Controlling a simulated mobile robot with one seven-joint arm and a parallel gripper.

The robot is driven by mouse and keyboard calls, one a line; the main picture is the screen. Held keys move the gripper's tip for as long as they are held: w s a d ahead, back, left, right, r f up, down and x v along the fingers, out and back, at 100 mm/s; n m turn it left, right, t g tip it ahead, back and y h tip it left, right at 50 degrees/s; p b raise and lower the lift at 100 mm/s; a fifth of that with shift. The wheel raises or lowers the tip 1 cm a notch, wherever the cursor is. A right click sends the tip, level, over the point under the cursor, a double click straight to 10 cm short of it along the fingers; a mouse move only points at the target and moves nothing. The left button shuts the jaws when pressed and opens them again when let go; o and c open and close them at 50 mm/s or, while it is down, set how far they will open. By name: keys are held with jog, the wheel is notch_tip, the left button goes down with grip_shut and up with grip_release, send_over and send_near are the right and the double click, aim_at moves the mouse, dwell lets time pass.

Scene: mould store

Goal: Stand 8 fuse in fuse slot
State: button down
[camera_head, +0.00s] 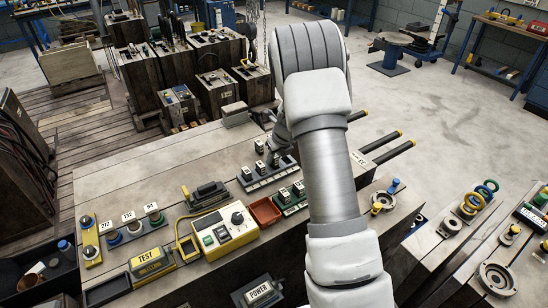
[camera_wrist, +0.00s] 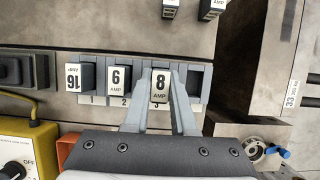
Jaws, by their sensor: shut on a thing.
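The 8 fuse (camera_wrist: 160,86), a dark block with a white label marked 8 AMP, stands label up between my gripper's (camera_wrist: 157,82) two grey fingers in the wrist view. It is in line with place 3 of the grey fuse holder (camera_wrist: 101,85); I cannot tell whether it is fully seated. To its left in the holder stand the 6 fuse (camera_wrist: 118,78) and the 16 fuse (camera_wrist: 80,76). The rightmost fuse slot (camera_wrist: 194,82) looks dark and empty.
The yellow tester (camera_head: 222,232) and a red tray (camera_head: 264,212) stand in front of the holder. A green-based fuse rack (camera_head: 291,208) is close by. Two more fuses (camera_wrist: 170,8) (camera_wrist: 211,8) are at the wrist view's top edge. The bench behind the holder is largely bare.

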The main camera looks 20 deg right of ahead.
jog(key=shift+f, duration=0.3)
jog(key=c, duration=0.7)
grip_release()
jog(key=c, duration=0.3)
jog(key=shift+r, duration=0.35)
jog(key=shift+r+p, duration=0.35)
jog(key=shift+p, duration=0.25)
jog(key=shift+r, duration=0.15)
jog(key=shift+r+p, duration=2.95)
jog(key=shift+p, duration=0.2)
